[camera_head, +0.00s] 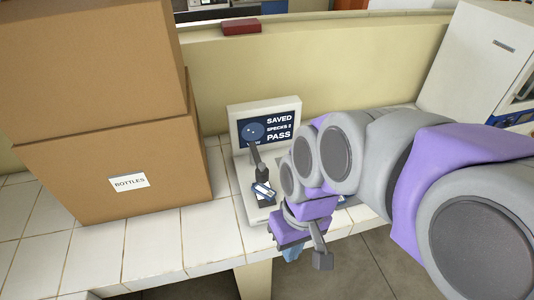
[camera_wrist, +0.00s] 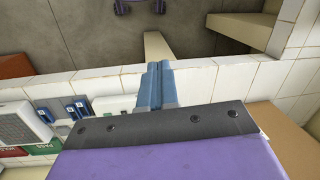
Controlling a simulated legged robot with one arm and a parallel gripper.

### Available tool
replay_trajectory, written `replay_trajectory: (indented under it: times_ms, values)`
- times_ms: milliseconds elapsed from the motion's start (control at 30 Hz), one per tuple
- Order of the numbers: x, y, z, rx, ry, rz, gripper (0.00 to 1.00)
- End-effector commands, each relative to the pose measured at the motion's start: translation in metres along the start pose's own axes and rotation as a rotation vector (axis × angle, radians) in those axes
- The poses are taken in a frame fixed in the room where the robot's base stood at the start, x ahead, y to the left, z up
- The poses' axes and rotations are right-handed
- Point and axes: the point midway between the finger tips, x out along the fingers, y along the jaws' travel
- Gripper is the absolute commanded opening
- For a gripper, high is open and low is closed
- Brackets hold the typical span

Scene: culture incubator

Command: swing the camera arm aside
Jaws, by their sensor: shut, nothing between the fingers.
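A dark camera arm (camera_head: 257,160) stands at the white station with a screen (camera_head: 267,128) on the tiled counter. The screen reads "SAVED", "SPECKS 2", "PASS". A small light-blue and grey piece (camera_head: 263,189) shows at the arm's lower end; its details are too small to tell. My gripper (camera_head: 292,254) is in front of the station, nearer the counter's front edge, apart from the camera arm. In the wrist view its blue fingers (camera_wrist: 157,86) are shut together and empty, over the counter edge. The camera arm is not recognisable there. My arm hides the station's right side.
Stacked cardboard boxes (camera_head: 112,165), the lower labelled "BOTTLES", stand left of the station. A beige partition (camera_head: 340,65) runs behind, with a dark red block (camera_head: 241,27) on top. A white cabinet (camera_head: 480,60) stands right. Blue-topped items (camera_wrist: 75,110) and a grey-white box (camera_wrist: 22,124) lie on the counter.

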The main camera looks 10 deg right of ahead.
Motion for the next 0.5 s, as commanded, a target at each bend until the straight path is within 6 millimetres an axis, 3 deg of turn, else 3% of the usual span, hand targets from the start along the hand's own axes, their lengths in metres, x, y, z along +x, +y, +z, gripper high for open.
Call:
replay_trajectory:
  times_ms: [33, 267, 500]
  values:
    - [-0.002, -0.002, -0.02, -0.032, 0.024, -0.032, 0.0]
    - [-0.015, 0.003, -0.1, -0.143, 0.146, -0.16, 0.0]
    - [-0.021, 0.036, -0.178, -0.181, 0.285, -0.272, 0.0]
